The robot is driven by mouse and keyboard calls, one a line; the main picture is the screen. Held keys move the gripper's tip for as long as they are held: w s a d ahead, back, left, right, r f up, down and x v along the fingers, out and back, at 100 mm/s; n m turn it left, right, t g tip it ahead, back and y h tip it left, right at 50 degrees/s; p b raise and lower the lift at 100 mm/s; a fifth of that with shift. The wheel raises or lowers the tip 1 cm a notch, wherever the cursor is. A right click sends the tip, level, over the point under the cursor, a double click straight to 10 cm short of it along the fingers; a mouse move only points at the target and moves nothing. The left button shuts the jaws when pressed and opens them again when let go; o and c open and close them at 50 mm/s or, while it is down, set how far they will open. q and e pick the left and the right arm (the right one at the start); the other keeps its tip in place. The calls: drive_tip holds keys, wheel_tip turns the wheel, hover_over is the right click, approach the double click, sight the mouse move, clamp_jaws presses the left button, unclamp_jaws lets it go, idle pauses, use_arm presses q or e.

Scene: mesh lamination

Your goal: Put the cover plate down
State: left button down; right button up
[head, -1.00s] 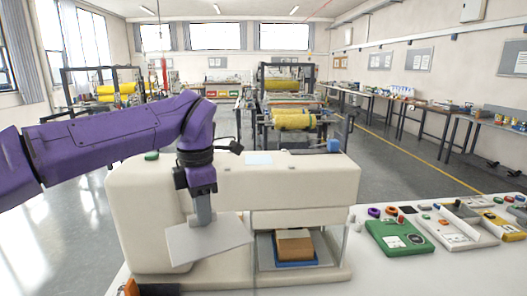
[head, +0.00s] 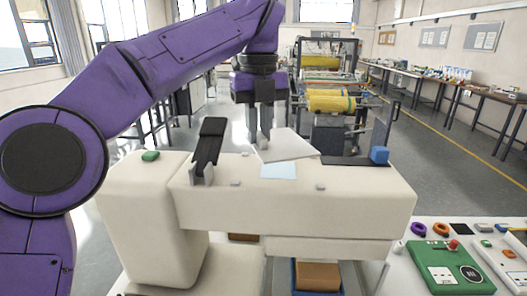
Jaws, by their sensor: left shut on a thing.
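The cover plate (head: 290,146) is a flat light-grey plate, slightly tilted, above the top of the cream machine (head: 290,215). My left gripper (head: 259,141) is shut on its left edge, fingers pointing down. Below the plate's front edge, a pale blue patch (head: 279,171) lies on the machine top. I cannot tell whether the plate touches the machine top. The machine's lower bay holds a brown block (head: 318,276) in a blue tray (head: 301,292), partly cut off by the frame. My right gripper is not in view.
On the machine top stand a black lever-like part (head: 208,145) at left, a dark flat strip (head: 347,161) with a blue block (head: 379,155) at right, and a green button (head: 150,156). A green box (head: 445,268) with other small parts lies on the bench at right.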

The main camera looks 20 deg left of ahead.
sight(262, 172)
use_arm(q)
drive_tip(key=w+f, duration=0.3)
drive_tip(key=shift+a+f, duration=0.2)
drive_tip(key=shift+f, duration=0.05)
drive_tip(key=shift+w+a+f, duration=0.1)
drive_tip(key=shift+w+f, duration=0.05)
drive_tip(key=shift+f, duration=0.2)
wheel_tip(262, 172, down, 4)
drive_tip(key=shift+w+a+r+b, duration=0.1)
drive_tip(key=shift+w+r+b, duration=0.05)
drive_tip(key=shift+b, duration=0.3)
drive_tip(key=shift+w, duration=0.15)
drive_tip(key=c, duration=1.1)
unclamp_jaws()
drive_tip(key=shift+f, duration=0.2)
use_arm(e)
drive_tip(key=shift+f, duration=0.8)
